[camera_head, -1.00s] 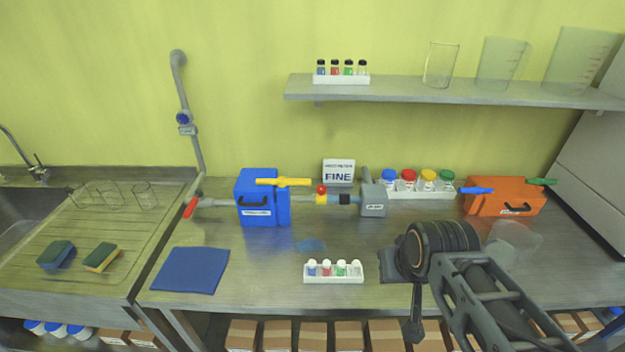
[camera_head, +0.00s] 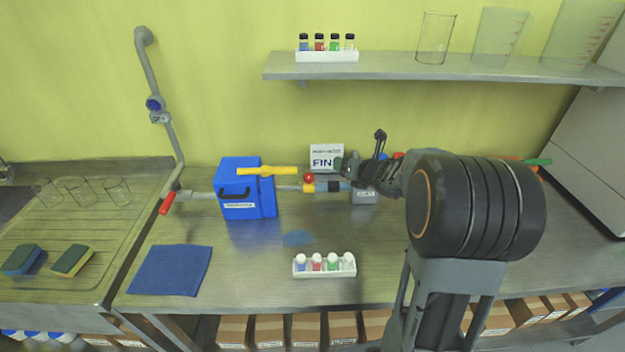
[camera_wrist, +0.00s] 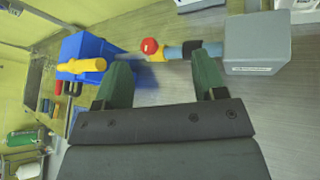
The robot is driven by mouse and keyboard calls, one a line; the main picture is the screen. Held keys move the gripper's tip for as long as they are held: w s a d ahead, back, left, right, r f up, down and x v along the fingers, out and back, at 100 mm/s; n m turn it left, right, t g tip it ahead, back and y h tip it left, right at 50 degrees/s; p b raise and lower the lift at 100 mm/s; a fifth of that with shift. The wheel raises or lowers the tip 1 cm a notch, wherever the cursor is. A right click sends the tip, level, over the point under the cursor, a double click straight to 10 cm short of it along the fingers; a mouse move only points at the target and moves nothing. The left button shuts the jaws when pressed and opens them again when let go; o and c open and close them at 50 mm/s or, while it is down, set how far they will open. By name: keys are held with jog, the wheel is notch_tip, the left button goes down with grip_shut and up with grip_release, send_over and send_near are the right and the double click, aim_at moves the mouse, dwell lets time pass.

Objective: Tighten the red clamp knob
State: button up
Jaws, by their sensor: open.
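The red clamp knob (camera_head: 308,178) sits on top of the yellow clamp (camera_head: 308,187) on the pipe, between the blue box (camera_head: 240,192) and the grey box (camera_head: 363,195). In the wrist view the red knob (camera_wrist: 149,46) shows beyond and between the fingertips, nearer the left one. My gripper (camera_wrist: 165,70) is open and empty, with two green fingers apart. In the head view my gripper (camera_head: 345,166) is to the right of the knob, in front of the wall and partly hiding the sign. The fingers do not touch the knob.
A yellow lever (camera_head: 268,170) tops the blue box. A white rack of small bottles (camera_head: 324,265) stands at the front. A blue cloth (camera_head: 169,270) lies at left. The "FINE" sign (camera_head: 322,158) stands behind the pipe. My arm hides the orange box and most coloured-cap bottles.

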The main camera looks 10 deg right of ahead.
aim_at(312, 177)
jog(key=w+a+f+n+y+p, duration=0.1)
jog(key=w+a+f+n, duration=0.1)
jog(key=w+f+n, duration=0.1)
jog(key=w+a+f+n+g+y+p, duration=0.1)
jog(key=w+a+f+n+y, duration=0.1)
jog(key=w+a+f+n, duration=0.1)
jog(key=w+a+f+n+y+p, duration=0.1)
jog(key=w+a+f+n, duration=0.2)
jog(key=w+f, duration=0.1)
jog(key=shift+w+a+f+g+p, duration=0.15)
jog(key=shift+a+f+g+p, duration=0.15)
jog(key=shift+f, duration=0.15)
jog(key=shift+c, duration=0.3)
jog(key=c, duration=0.9)
jog(key=shift+o, duration=0.2)
jog(key=shift+f+b, duration=0.1)
jog(key=shift+b, duration=0.25)
